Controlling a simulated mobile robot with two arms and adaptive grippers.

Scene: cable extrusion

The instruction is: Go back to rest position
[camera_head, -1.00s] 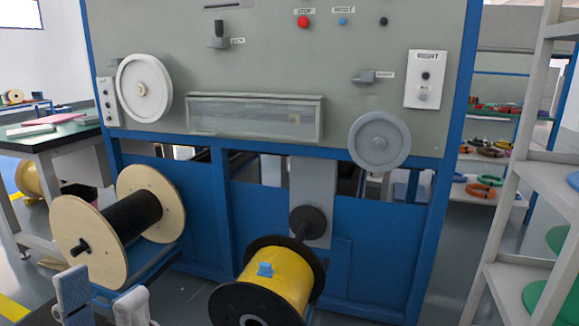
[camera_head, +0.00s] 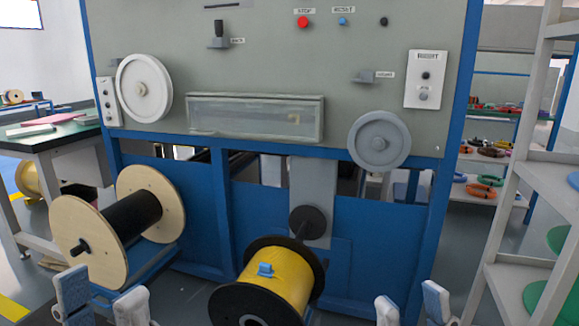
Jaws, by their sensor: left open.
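My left gripper (camera_head: 103,302) is at the bottom left of the head view, its two fingers apart and nothing between them. It is in front of and below the wooden-sided spool (camera_head: 90,240) with black cable. My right gripper (camera_head: 411,308) is at the bottom edge, right of the yellow cable spool (camera_head: 282,282). Its two fingertips stand apart with nothing seen between them. The rest of it is cut off by the frame. The yellow spool has black flanges and a small blue clip (camera_head: 265,270) on its cable.
The grey and blue extrusion machine (camera_head: 270,60) fills the middle, with a white wheel (camera_head: 144,88), a grey wheel (camera_head: 379,141) and a red stop button (camera_head: 303,22). A green-topped table (camera_head: 48,137) is at left. A grey shelf rack (camera_head: 535,200) stands close at right.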

